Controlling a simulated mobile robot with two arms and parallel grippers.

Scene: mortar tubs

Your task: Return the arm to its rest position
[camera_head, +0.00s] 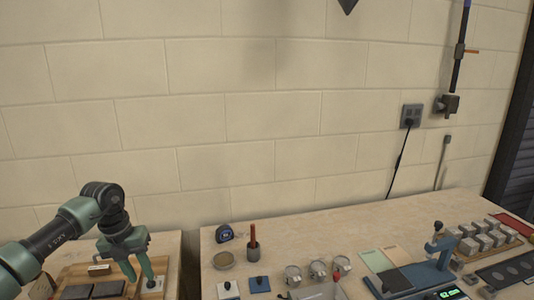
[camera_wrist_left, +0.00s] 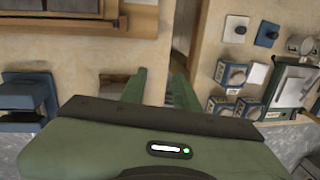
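My left arm (camera_head: 62,232) comes in from the left in the head view. Its green left gripper (camera_head: 142,278) points down over the left-hand table, above or beside a wooden tray (camera_head: 72,270). In the left wrist view the two fingers of the gripper (camera_wrist_left: 158,88) stand apart with nothing between them. Whether the fingertips touch anything below cannot be told. My right gripper shows in neither view.
A narrow gap separates the tables. A block wall (camera_head: 240,120) stands behind.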

